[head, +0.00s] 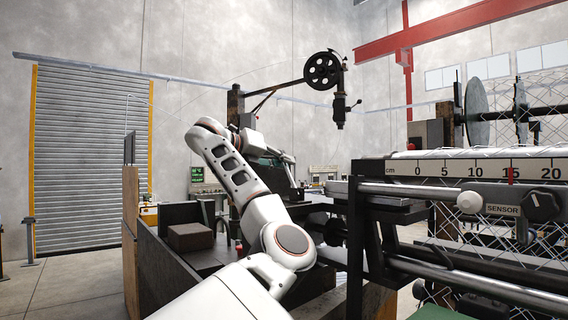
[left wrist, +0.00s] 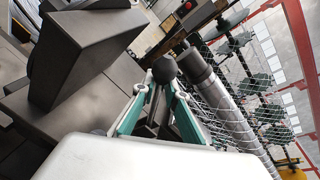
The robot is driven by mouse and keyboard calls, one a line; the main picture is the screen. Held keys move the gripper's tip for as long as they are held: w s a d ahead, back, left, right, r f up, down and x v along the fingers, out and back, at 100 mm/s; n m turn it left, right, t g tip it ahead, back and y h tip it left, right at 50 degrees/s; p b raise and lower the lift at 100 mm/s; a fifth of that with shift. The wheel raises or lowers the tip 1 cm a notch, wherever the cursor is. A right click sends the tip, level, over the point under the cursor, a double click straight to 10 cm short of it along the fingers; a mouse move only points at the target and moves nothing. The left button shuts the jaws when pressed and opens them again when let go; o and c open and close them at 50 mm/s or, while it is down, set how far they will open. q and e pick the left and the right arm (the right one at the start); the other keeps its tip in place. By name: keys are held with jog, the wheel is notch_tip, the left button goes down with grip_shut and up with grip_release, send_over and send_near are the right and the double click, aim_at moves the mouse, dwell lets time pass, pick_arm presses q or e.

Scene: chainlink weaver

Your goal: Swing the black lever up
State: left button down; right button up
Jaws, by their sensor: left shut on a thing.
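The black lever shows in the left wrist view as a round black ball knob (left wrist: 165,69) on a dark stem. My left gripper (left wrist: 162,92), with teal fingers, is shut on the lever just below the knob, one finger on each side. The lower part of the lever is hidden behind the gripper body. In the head view my left arm reaches up and bends over to the right above the dark machine bench; the lever cannot be made out clearly there. My right gripper is not in view.
A dark block (head: 191,237) sits on the bench left of my arm; a dark box (left wrist: 85,55) is close to the gripper in the wrist view. A grey roller (left wrist: 225,105) with wire mesh runs close on the right. A ruler (head: 480,169) and sensor rail stand at right.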

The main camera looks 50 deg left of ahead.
pick_arm(q)
jog(key=shift+s+r, duration=0.15)
jog(key=shift+r, duration=0.2)
jog(key=c, duration=2)
grip_release()
jog(key=shift+a, duration=0.1)
jog(key=shift+f, duration=0.2)
jog(key=shift+v, duration=3.65)
